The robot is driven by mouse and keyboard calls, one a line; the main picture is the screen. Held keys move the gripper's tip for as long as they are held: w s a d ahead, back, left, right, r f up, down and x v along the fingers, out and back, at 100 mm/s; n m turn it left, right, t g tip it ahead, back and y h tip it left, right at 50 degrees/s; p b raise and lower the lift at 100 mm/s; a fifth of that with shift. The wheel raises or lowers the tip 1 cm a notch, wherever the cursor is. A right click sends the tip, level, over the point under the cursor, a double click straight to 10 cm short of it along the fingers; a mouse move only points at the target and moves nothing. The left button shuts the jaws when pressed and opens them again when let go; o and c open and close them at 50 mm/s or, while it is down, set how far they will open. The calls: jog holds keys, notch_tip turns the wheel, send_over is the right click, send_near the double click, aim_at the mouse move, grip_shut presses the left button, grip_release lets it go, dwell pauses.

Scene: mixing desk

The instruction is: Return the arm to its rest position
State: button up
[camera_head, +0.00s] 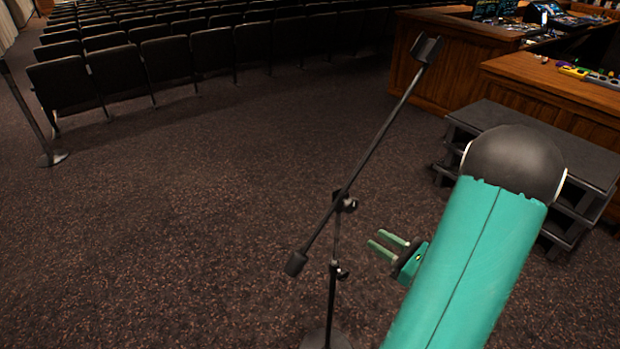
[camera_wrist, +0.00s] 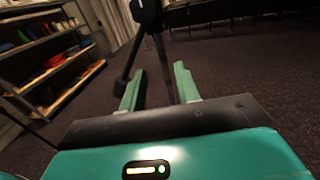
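My gripper (camera_head: 382,247) shows in the head view at the lower middle, partly behind my green arm, with its two green fingers pointing left. In the wrist view my gripper (camera_wrist: 157,82) has its fingers apart with nothing held between them. A black microphone stand (camera_head: 337,255) stands just left of my gripper in the head view, with a long tilted boom. The stand also shows in the wrist view (camera_wrist: 160,52), beyond the fingertips. I cannot tell whether a finger touches it.
Black steps (camera_head: 490,115) stand right of my arm, against a wooden desk (camera_head: 555,95). Rows of black chairs (camera_head: 130,70) line the back. A post (camera_head: 30,115) stands at far left. The carpet (camera_head: 170,220) left of the stand is clear. A shelf (camera_wrist: 50,60) shows in the wrist view.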

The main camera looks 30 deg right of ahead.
jog(key=w+a+r+n+g+y, duration=0.1)
jog(key=a+r+n+g+y, duration=0.25)
jog(key=a+n+g, duration=0.65)
jog(key=w+a+r+n+g+y, duration=0.15)
jog(key=a+r+n+g, duration=0.25)
jog(key=a+n, duration=0.7)
jog(key=s+a+r+n+t+h, duration=0.2)
jog(key=s+a+r+n+h, duration=0.2)
jog(key=a+r+n+h, duration=0.5)
jog(key=shift+s+r+n, duration=0.2)
jog(key=shift+r+n, duration=0.05)
jog(key=shift+n, duration=1.35)
